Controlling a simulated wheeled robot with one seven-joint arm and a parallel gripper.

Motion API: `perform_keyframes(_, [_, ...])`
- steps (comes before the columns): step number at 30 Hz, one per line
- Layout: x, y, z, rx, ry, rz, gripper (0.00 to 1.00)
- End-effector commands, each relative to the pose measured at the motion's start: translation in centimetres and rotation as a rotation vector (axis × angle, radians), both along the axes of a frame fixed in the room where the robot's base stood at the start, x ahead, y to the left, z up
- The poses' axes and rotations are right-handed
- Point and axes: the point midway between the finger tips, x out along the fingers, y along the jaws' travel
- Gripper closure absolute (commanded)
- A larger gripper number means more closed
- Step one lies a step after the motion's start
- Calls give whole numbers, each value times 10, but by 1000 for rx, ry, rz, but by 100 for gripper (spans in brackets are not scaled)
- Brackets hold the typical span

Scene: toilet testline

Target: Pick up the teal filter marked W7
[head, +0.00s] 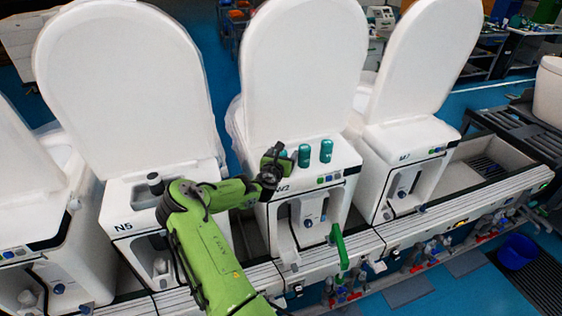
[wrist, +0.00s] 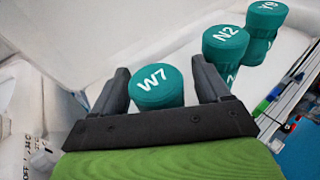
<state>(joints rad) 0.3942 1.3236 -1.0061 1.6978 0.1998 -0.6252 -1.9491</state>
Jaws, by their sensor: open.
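The teal filter marked W7 (wrist: 157,88) stands on the white top of a toilet unit. In the wrist view it shows between the two dark fingers of my gripper (wrist: 163,90), which is open. I cannot tell how far down the fingers reach beside it.
The two other filters also show in the head view, the nearer (head: 304,156) and the farther (head: 326,150), just right of my gripper. A raised white lid (head: 302,70) stands behind. Units marked N5 (head: 130,215) and W7 (head: 405,160) flank this one. A green handle (head: 339,246) sticks out in front.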

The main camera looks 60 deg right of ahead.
Motion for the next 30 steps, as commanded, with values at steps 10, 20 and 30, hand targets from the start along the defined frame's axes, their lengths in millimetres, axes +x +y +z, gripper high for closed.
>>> perform_keyframes(10, [1, -2, -1, 1, -1, 0, 43])
perform_keyframes(20, [1, -2, 0, 0, -1, 0, 82])
perform_keyframes(30, [1, -2, 42, -4, -6, 1, 82])
